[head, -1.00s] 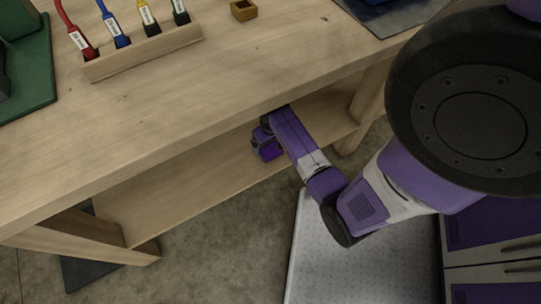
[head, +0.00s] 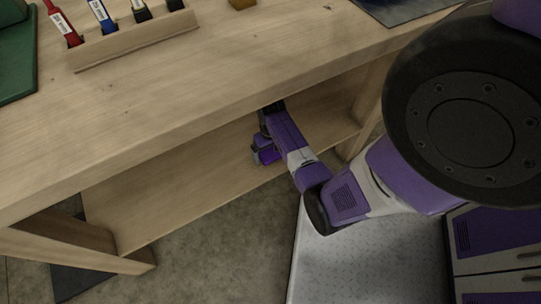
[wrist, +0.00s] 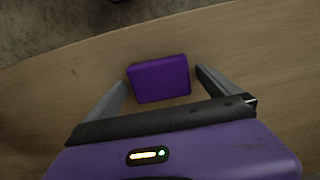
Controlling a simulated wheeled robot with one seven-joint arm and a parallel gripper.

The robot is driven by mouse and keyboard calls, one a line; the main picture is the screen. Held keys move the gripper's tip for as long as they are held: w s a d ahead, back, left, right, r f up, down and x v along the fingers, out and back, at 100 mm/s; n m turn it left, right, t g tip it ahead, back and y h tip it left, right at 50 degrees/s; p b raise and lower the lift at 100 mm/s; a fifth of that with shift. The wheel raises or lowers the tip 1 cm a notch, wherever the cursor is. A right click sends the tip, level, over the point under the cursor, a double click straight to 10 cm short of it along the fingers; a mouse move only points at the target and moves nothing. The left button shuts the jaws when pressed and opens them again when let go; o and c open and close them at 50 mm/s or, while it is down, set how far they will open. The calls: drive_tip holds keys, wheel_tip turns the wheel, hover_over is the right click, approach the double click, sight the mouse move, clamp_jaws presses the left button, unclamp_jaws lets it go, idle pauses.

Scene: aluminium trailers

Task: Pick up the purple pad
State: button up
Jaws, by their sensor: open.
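The purple pad (wrist: 160,80) is a small flat block in the wrist view, lying on the lower wooden shelf. It also shows in the head view (head: 270,156), small and partly hidden by my arm's end. My gripper (wrist: 160,85) is open, with one grey finger to the left of the pad and one to the right. Gaps show between the fingers and the pad. In the head view my gripper (head: 264,148) is under the table top, over the lower shelf, mostly hidden by my arm.
The lower shelf (head: 170,185) is otherwise bare. The table top (head: 150,110) overhangs it, and a table leg (head: 365,105) stands right of my arm. On top are a wooden rack (head: 135,40) with several tagged items and a green object (head: 18,60).

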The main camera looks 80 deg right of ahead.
sight(271, 153)
drive_tip(key=c, duration=1.3)
wheel_tip(271, 153, up, 10)
drive_tip(key=p, duration=0.4)
drive_tip(key=shift+c, duration=0.2)
drive_tip(key=o, duration=0.6)
drive_tip(key=c, duration=0.5)
drive_tip(key=shift+s, duration=0.1)
